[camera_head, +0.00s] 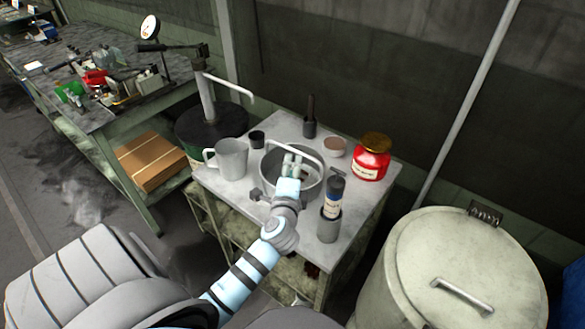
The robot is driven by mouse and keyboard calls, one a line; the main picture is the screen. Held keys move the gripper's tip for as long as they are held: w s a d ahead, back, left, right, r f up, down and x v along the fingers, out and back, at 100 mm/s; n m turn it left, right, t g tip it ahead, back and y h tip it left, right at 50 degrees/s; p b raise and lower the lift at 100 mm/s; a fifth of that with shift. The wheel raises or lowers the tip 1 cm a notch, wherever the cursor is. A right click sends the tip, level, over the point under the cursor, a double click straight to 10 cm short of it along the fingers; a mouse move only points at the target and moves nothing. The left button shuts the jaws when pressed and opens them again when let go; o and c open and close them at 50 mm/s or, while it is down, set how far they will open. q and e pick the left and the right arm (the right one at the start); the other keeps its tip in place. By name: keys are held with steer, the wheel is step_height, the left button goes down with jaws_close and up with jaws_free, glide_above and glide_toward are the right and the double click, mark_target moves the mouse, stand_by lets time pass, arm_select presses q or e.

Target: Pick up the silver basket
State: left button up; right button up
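The silver basket (311,190), a round metal pot with an arched handle (312,151), stands on a small grey table (235,187). My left arm reaches up from the bottom of the picture, and its gripper (293,162) is over the basket, close beside the handle. The gripper covers part of the basket's inside and front. I cannot tell whether its fingers touch the handle or are closed. My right gripper is not in view.
A grey pitcher (231,158) and small dark cup (257,139) stand left of the basket. A red jar (371,158) and a dark bottle in a grey holder (331,209) are to the right. A large lidded drum (455,265) stands at lower right.

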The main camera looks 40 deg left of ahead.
mark_target(295, 152)
arm_select(q)
steer(key=x, duration=0.3)
steer(key=b+x, duration=0.1)
steer(key=x, duration=0.6)
steer(key=shift+f, duration=0.3)
steer(key=shift+d, duration=0.1)
jaws_close()
steer(key=shift+r, duration=0.1)
